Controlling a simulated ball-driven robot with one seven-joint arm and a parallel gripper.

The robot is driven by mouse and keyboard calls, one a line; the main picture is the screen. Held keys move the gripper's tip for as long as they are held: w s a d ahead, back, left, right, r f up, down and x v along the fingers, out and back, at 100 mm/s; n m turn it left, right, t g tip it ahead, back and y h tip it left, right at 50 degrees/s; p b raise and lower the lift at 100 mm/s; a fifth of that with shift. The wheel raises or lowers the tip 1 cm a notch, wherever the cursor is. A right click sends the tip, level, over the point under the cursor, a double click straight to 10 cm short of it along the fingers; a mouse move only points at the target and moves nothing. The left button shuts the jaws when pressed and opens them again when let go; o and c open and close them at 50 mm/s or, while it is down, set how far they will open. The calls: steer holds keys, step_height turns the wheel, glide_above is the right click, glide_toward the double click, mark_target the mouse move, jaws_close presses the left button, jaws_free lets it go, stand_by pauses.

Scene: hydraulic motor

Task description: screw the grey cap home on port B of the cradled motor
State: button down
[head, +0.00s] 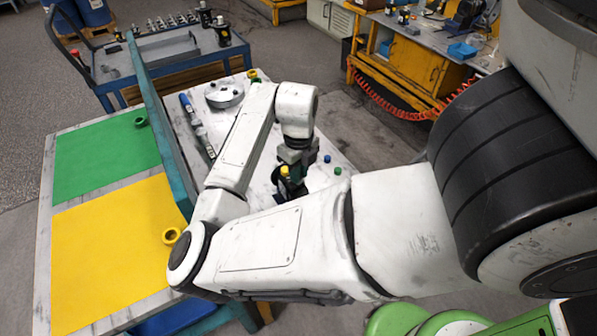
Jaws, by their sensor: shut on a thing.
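The cradled motor (290,186) is a dark green and black body on the right half of the light worktable, below the end of my arm. A yellow cap (284,171) stands up on its near side. My gripper (294,158) points down at the motor from above, close against its top. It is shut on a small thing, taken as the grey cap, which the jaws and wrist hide. Port B is hidden too, so I cannot tell how the cap sits on it. My forearm and elbow cover the near part of the motor and cradle.
A teal divider (158,125) splits the table (48,190). Left are a green mat (100,158) and a yellow mat (110,245) with rings. Blue (327,158) and green (338,171) caps lie right of the motor. A round metal flange (224,93) lies behind. A cart (180,80) stands beyond.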

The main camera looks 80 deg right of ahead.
steer(key=shift+f, duration=0.1)
steer(key=shift+f+m+b, duration=0.15)
steer(key=shift+m+b, duration=0.5)
steer(key=shift+m, duration=0.15)
steer(key=shift+m+b, duration=0.55)
steer(key=shift+m, duration=0.25)
steer(key=c, duration=1.5)
jaws_free()
steer(key=shift+m, duration=0.3)
steer(key=shift+c, duration=0.2)
steer(key=o, duration=0.3)
steer(key=shift+r, duration=0.2)
steer(key=shift+o, duration=0.2)
